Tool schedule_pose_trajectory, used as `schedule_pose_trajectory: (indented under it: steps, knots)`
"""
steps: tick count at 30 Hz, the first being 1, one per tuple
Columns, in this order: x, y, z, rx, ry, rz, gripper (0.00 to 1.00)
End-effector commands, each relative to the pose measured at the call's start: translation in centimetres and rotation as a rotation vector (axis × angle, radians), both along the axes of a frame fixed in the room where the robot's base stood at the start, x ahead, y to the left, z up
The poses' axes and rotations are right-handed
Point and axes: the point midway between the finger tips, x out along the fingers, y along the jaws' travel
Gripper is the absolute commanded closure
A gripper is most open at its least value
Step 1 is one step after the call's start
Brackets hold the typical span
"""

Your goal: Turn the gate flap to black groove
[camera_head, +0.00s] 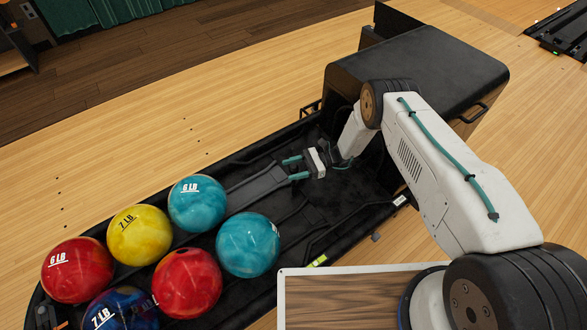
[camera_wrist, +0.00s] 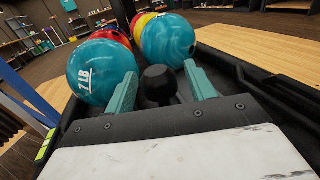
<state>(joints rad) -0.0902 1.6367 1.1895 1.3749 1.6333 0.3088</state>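The gate flap (camera_head: 257,187) is a dark grey bar lying along the middle of the black ball-return tray (camera_head: 372,208), its far end toward the balls. A black round knob (camera_wrist: 158,84) shows in the wrist view, and it looks like part of the flap. My gripper (camera_head: 289,169) is open above the flap's near end. Its two teal fingers stand on either side of the knob in the wrist view (camera_wrist: 160,68), with gaps on both sides. Dark grooves run beside the flap; I cannot tell which is the black groove.
Several bowling balls fill the tray's left end, including two teal ones (camera_head: 197,204) (camera_head: 247,245), a yellow one (camera_head: 139,235) and a red one (camera_head: 187,283). A black hood (camera_head: 415,70) covers the right end. A yellow-green mark (camera_head: 318,261) is on the near rim.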

Motion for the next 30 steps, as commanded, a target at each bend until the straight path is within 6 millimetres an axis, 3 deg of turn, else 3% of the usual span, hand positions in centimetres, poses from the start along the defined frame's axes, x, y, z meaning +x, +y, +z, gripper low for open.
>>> schedule_pose_trajectory:
  steps: [7, 18, 30]
  knots:
    - [0.4, -1.1, 0.0, 0.001, 0.000, -0.003, 0.45]
    - [2.0, -6.7, 0.0, 0.001, 0.000, -0.002, 0.45]
    - [2.3, -7.6, 0.0, 0.000, 0.000, -0.001, 0.45]
